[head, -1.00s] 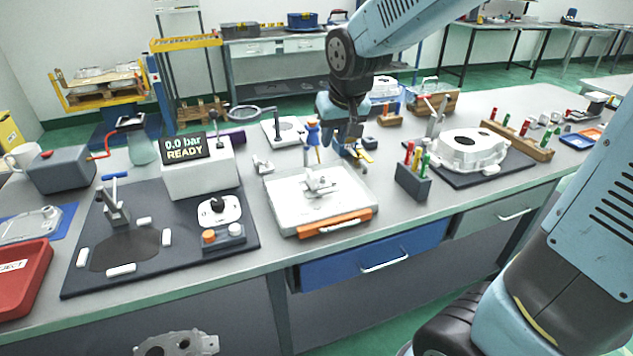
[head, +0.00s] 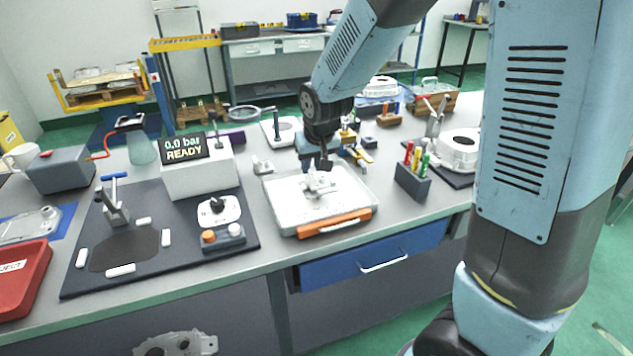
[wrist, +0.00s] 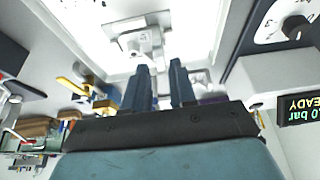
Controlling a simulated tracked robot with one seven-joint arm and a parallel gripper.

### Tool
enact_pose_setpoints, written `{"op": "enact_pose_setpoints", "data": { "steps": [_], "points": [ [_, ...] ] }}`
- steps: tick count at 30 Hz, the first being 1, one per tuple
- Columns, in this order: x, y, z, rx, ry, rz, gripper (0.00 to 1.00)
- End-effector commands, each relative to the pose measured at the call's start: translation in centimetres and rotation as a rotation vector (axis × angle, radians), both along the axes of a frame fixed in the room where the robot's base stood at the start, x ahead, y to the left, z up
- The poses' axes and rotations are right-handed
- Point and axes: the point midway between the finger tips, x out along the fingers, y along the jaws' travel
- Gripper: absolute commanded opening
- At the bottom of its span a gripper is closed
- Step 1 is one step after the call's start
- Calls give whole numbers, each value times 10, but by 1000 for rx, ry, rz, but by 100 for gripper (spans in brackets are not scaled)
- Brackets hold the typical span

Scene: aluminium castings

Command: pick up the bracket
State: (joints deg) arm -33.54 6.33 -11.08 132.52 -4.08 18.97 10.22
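A pressure tester (head: 198,170) reading "0.0 bar READY" stands left of the case. A pen holder (head: 412,183) with coloured markers stands to its right. Clamps with yellow parts (head: 355,150) lie behind. A red tray (head: 25,285) is at far left.

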Motion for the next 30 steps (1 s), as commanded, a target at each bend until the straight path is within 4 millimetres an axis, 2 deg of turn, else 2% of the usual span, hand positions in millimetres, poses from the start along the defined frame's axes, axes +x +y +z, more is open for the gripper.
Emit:
{"op": "enact_pose_setpoints", "data": {
  "steps": [5,18,28,30],
  "points": [
    [3,1,-7,-1,1,0,26],
    [22,5,-46,-1,2,-1,26],
    [24,6,-49,1,-1,-1,26],
    [24,6,-49,1,-1,-1,19]
  ]
}}
